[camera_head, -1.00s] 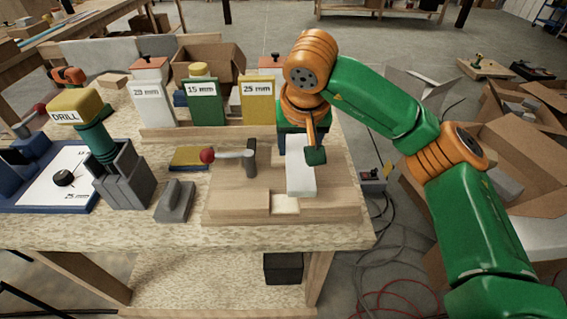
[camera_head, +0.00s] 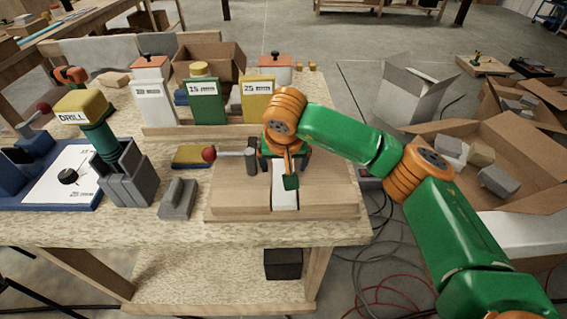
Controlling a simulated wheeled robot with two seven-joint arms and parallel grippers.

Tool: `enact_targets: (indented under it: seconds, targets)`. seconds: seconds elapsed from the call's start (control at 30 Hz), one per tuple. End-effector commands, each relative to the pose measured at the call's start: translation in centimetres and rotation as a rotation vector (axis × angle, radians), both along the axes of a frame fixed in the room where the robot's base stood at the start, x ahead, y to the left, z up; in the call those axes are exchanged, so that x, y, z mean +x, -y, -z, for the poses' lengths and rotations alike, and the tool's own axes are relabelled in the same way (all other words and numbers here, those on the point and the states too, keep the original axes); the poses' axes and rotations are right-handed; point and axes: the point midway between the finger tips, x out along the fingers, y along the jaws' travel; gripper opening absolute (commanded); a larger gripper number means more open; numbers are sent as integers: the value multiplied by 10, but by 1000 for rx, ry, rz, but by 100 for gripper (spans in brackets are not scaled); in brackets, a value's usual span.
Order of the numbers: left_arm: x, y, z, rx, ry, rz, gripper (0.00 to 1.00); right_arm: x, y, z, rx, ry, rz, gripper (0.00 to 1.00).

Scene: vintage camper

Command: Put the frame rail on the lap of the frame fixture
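The frame rail (camera_head: 285,197), a pale white block, lies lengthwise over the middle of the wooden frame fixture (camera_head: 239,199). Its near end is close to the fixture's front edge, over the pale lap area. I cannot tell whether it is fully seated. My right gripper (camera_head: 288,173) points down over the far part of the rail. One dark green finger shows against the rail; the other is mostly hidden, so its opening is unclear. My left gripper is out of view.
A red-knobbed clamp (camera_head: 229,154) stands at the fixture's left rear. Left of it are a grey block (camera_head: 177,198), a drill (camera_head: 90,121) in a grey holder, and a blue-edged panel. Open cartons (camera_head: 518,153) stand on the right.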

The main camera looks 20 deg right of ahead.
Motion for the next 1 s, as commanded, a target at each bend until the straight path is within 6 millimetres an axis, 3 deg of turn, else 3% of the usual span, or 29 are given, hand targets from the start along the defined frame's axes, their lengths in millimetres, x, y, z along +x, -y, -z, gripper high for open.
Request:
enact_targets:
  seconds: [0.3,0.7,1.0]
  targets:
    - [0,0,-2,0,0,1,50,-1,-1,-10,2,4,-1,92]
    - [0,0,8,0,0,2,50,-38,-11,-101,0,5,-1,92]
    - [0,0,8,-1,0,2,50,-44,-13,-115,0,0,0,92]
